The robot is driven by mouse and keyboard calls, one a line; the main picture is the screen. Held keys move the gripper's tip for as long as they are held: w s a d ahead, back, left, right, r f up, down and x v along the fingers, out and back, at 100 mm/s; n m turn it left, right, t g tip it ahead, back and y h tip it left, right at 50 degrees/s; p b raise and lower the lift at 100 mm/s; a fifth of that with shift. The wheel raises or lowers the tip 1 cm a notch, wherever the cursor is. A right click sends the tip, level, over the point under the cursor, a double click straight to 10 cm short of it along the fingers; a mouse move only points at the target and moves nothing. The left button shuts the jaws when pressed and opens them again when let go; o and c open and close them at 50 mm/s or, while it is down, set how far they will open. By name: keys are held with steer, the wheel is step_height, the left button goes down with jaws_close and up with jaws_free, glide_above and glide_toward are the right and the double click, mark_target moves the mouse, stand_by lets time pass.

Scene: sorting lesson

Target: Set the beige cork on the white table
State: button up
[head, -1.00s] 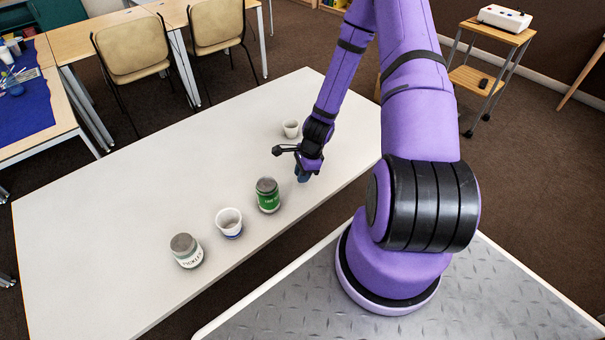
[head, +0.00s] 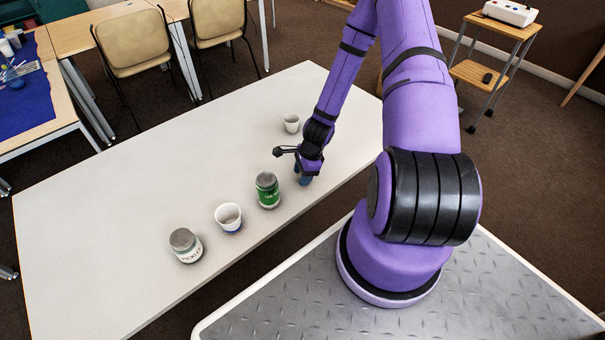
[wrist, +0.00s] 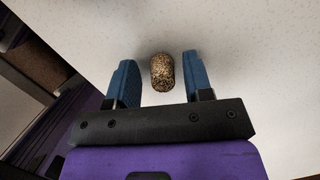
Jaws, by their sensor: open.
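The beige cork (wrist: 162,72) shows in the wrist view as a speckled brown cylinder. It is between the two blue fingers of my gripper (wrist: 160,82), with a gap on each side. My gripper is open, and neither finger appears to touch the cork. In the head view my gripper (head: 303,180) is low over the near right part of the white table (head: 120,210). The cork is hidden there behind my gripper. The wrist view shows the white table surface around the cork, and the cork appears to be at or close to it.
A green-labelled jar (head: 268,190) stands just left of my gripper. Farther left are a white cup with a blue band (head: 228,217) and a pickles jar (head: 186,246). A small white cup (head: 292,123) stands behind my gripper.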

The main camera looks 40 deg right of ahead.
steer(key=v, duration=1.2)
steer(key=a+r+n+t+h, duration=0.1)
steer(key=a+r+n, duration=0.25)
steer(key=r, duration=0.55)
steer(key=a+r+n, duration=0.2)
steer(key=r+n, duration=0.3)
steer(key=r, duration=0.5)
steer(key=a+r+n+t+h, duration=0.1)
steer(key=a+r+n, duration=0.25)
steer(key=r, duration=0.55)
steer(key=s+a+r+n+t, duration=0.1)
steer(key=s+a+r+n, duration=0.1)
steer(key=s+r+n, duration=0.3)
steer(key=s+a+r+n+t, duration=0.1)
steer(key=s+r+n, duration=0.4)
steer(key=s+r, duration=0.5)
steer(key=shift+s+a+r+h, duration=0.4)
steer(key=shift+s+a, duration=0.45)
steer(key=shift+s, duration=0.35)
